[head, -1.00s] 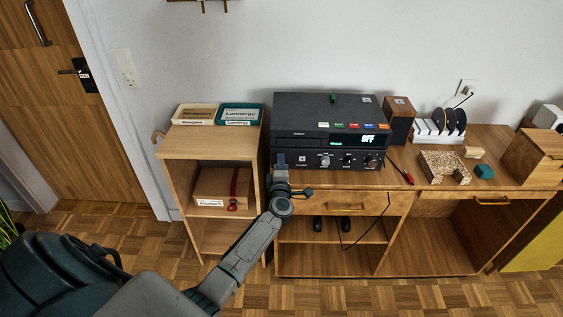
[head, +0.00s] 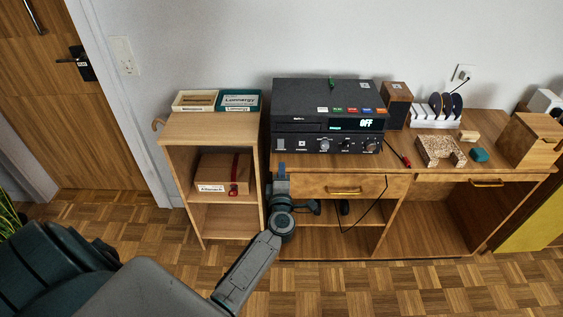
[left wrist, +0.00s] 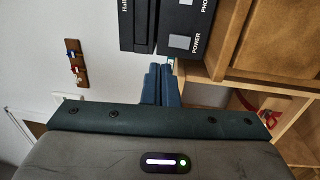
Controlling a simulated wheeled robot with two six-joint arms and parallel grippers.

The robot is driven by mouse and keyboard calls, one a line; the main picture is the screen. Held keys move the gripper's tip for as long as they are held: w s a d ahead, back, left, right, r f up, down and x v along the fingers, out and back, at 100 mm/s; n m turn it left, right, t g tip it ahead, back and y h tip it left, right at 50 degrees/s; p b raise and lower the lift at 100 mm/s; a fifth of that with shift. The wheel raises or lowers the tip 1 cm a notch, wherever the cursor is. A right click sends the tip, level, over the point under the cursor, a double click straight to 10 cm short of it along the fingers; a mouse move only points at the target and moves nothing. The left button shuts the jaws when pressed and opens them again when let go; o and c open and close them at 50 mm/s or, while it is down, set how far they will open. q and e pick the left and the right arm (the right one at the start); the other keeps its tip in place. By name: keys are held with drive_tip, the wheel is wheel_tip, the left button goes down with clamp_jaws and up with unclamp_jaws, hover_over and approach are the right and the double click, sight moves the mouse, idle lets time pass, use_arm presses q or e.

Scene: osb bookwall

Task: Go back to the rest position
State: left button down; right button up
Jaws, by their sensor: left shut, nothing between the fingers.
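My left gripper (head: 281,170) is in front of the desk, at the left end of the black player's lower edge in the head view. In the left wrist view its blue fingers (left wrist: 161,84) are together with nothing between them. The black player (head: 322,117) stands on the desk and its display reads OFF. In the left wrist view part of the player's front (left wrist: 185,30) shows close beyond the fingertips. My right gripper is in neither view.
A small shelf (head: 213,128) with two trays on top and a box inside stands left of the desk. The desk (head: 400,158) holds a speaker, a disc rack, a cork block and a wooden box. A black cable hangs by the drawer. Parquet floor lies clear in front.

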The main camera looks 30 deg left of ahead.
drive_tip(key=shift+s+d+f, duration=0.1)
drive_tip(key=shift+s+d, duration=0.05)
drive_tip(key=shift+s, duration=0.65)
